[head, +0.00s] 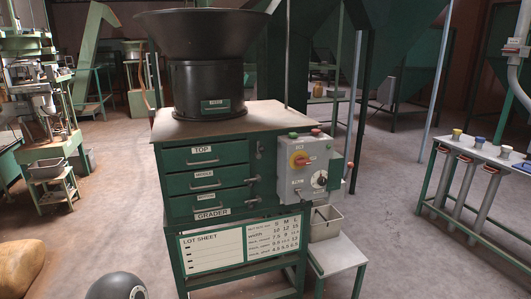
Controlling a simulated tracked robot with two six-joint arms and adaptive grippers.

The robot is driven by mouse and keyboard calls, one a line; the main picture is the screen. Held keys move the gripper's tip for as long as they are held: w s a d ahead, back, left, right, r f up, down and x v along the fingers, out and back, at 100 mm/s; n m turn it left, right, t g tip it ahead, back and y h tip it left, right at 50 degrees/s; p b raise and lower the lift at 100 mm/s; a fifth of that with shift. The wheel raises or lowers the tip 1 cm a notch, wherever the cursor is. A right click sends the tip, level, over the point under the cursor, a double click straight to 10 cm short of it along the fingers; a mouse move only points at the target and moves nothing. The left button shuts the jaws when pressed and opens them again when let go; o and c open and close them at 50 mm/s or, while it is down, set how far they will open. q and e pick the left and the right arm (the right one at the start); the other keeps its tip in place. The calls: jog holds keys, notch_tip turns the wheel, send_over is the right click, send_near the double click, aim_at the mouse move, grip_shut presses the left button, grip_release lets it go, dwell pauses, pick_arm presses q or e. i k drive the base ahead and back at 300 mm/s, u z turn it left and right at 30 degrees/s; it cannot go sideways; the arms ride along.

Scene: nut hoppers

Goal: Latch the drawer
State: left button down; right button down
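A green grader cabinet stands in the middle of the head view with three drawers: a top drawer (230,154), a middle drawer (228,177) and a bottom drawer (230,199). Each has a label and a bar handle. All three fronts look about flush. Small latches sit at their right edge: the top latch (258,149) looks upright, while the middle latch (253,180) and the bottom latch (254,200) look closer to level. Their exact engagement is too small to tell. Neither of my grippers is in view.
A black hopper (208,90) stands on the cabinet. A grey control box (304,166) juts out right of the latches, above a bin (325,223) on a white stand (337,258). A table with cups (455,136) is at right.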

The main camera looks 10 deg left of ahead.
aim_at(261, 148)
jog(key=i, duration=0.85)
jog(key=z, duration=0.05)
